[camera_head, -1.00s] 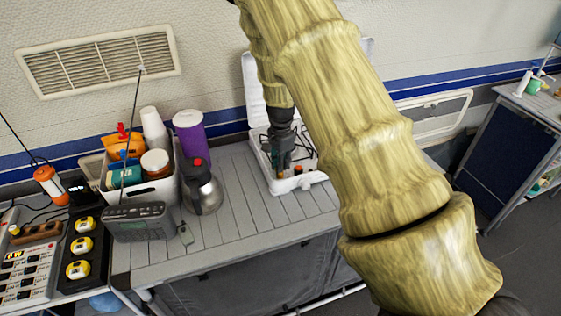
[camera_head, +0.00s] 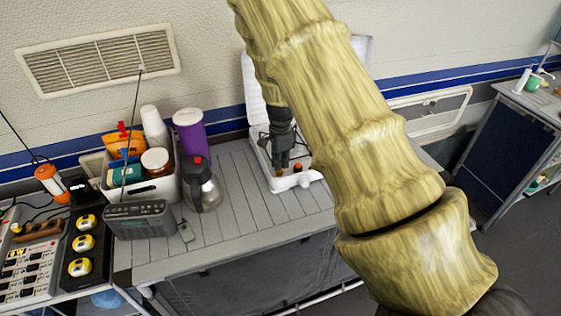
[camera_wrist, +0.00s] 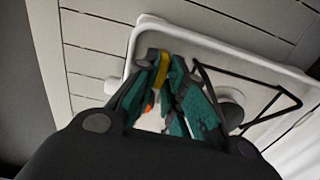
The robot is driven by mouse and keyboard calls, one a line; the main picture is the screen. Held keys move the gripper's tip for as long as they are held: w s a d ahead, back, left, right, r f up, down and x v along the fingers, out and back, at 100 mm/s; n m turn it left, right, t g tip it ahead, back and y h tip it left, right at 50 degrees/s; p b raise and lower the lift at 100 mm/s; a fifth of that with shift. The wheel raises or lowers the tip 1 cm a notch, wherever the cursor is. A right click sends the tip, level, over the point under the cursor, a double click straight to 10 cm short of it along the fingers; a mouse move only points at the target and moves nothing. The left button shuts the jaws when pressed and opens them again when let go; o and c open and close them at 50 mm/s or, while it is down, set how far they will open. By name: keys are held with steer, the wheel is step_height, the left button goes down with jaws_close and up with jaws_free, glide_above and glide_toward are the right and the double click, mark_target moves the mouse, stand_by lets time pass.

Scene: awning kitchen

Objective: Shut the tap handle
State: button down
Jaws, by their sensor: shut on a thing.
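An open white case-like unit (camera_head: 313,177) stands on the slatted grey table, its lid raised against the wall. Its pale rim (camera_wrist: 225,47) and inside show in the wrist view. My gripper (camera_head: 279,163) points down into the unit near its front edge. In the wrist view my gripper (camera_wrist: 161,63) has its teal fingers closed around a small yellow piece, which looks like the tap handle (camera_wrist: 162,68). An orange bit (camera_wrist: 149,102) shows between the fingers lower down. Most of the handle is hidden by the fingers. A small orange-red knob (camera_head: 298,168) sits right of my gripper.
Bare table (camera_head: 240,205) lies between jug and unit. Black wire-like bars (camera_wrist: 250,80) lie inside the unit.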

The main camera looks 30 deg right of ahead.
steer(key=c, duration=1.5)
jaws_free()
step_height(320, 180, up, 12)
